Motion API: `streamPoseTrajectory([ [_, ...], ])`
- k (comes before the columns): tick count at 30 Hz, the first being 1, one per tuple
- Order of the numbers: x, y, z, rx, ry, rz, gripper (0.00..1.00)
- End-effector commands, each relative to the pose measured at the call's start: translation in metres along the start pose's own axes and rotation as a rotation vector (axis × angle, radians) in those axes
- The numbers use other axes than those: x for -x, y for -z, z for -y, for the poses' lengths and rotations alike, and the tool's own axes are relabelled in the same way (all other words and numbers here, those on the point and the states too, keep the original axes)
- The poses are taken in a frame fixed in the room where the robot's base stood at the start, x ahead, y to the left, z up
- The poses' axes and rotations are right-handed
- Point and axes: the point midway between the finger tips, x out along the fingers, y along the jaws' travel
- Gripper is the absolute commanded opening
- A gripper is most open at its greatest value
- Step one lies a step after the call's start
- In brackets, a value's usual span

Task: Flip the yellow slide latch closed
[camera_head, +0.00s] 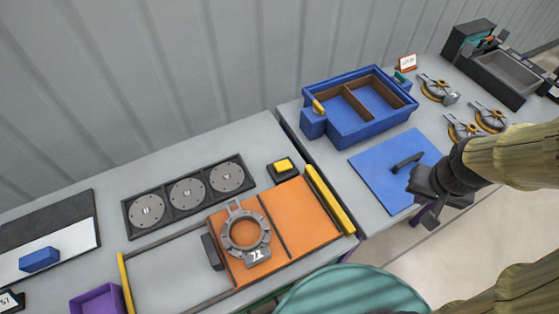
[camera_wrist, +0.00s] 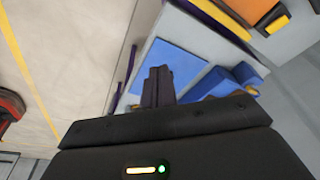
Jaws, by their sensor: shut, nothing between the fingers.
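A small yellow latch piece (camera_head: 318,106) sits on the left corner of the blue two-compartment box (camera_head: 372,138), above a blue block on its side. In the wrist view a small yellow piece (camera_wrist: 252,91) shows at the edge of blue box parts at the right, partly cut off by my gripper body. Whether it is slid open or closed is too small to tell. My gripper (camera_head: 432,214) is at the right front of the blue panel, well apart from the latch. Its dark fingers (camera_wrist: 158,86) are together and empty in the wrist view.
Several round grey-and-yellow parts (camera_head: 465,129) lie to the right. An orange plate (camera_head: 310,220) with a grey ring clamp and a yellow button (camera_head: 283,166) are on the left table.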

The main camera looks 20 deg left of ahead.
Motion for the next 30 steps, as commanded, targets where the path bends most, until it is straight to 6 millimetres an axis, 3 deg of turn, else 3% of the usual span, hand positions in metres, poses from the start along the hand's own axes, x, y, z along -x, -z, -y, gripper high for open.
streamPoseTrajectory([
  [5,-0.018,0.047,0.044,0.147,0.036,0.045,0.00],
  [8,-0.034,0.078,0.084,0.258,0.066,0.081,0.00],
  [12,-0.058,0.109,0.151,0.419,0.115,0.135,0.00],
  [15,-0.076,0.121,0.204,0.531,0.154,0.175,0.00],
  [21,-0.110,0.120,0.308,0.739,0.233,0.252,0.00],
  [24,-0.120,0.114,0.341,0.803,0.260,0.278,0.00],
  [27,-0.124,0.110,0.357,0.835,0.274,0.290,0.00],
  [30,-0.125,0.110,0.361,0.842,0.278,0.292,0.00],
])
